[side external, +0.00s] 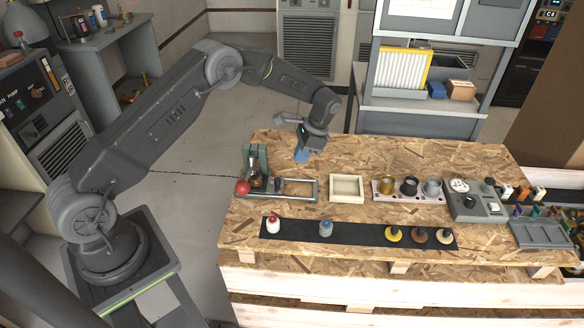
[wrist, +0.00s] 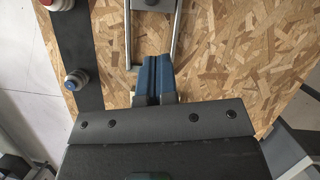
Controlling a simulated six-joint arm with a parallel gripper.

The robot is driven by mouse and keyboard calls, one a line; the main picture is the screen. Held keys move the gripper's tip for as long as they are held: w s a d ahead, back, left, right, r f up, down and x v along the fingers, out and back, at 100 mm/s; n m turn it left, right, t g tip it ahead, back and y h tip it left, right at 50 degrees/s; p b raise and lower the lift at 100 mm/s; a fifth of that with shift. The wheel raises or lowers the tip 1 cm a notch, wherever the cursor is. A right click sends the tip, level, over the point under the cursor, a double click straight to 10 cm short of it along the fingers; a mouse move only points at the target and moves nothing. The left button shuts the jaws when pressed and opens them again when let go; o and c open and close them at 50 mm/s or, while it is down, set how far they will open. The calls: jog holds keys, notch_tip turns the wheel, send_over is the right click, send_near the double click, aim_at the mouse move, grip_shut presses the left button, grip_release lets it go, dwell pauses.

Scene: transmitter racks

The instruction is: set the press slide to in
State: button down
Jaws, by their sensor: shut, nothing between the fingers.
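The press (side external: 256,160) stands at the left end of the table, with a green upright frame and a red ball knob (side external: 242,187). Its slide rails (side external: 298,198) run right from it to an end bar, with a small upright part (side external: 280,184) near the press side. The rails also show in the wrist view (wrist: 175,38), running up from my fingers. My gripper (side external: 301,156) has blue fingers, shut and empty, above the table behind the rails. In the wrist view my fingertips (wrist: 154,62) overlap the near end of the rails; contact cannot be told.
A cream square tray (side external: 346,188) lies right of the rails. A rack with several cups (side external: 409,189) and a grey control box (side external: 475,201) stand further right. Bare board is free behind the tray.

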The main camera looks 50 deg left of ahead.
aim_at(278, 179)
jog(key=v, duration=0.2)
jog(key=shift+w+r, duration=0.1)
jog(key=shift+r, duration=0.15)
jog(key=c, duration=1.8)
grip_release()
jog(key=shift+w+d+r, duration=0.1)
jog(key=shift+d+r, duration=0.05)
jog(key=shift+r, duration=0.2)
jog(key=shift+o, duration=0.6)
jog(key=shift+r, duration=0.2)
jog(key=o, duration=0.6)
jog(key=s+m, duration=0.1)
jog(key=s+r+m+t+y, duration=0.1)
jog(key=m, duration=0.1)
jog(key=s+d+m, duration=0.1)
jog(key=s+m, duration=0.1)
jog(key=shift+s+r, duration=0.1)
jog(key=shift+r, duration=0.15)
jog(key=shift+o, duration=0.3)
jog(key=shift+s+m+y, duration=0.25)
jog(key=shift+m+y, duration=0.15)
jog(key=shift+m, duration=0.1)
jog(key=shift+t, duration=0.3)
jog(key=x, duration=1.3)
jog(key=shift+s+f, duration=0.1)
jog(key=shift+f, duration=0.3)
jog(key=shift+c, duration=0.2)
grip_shut()
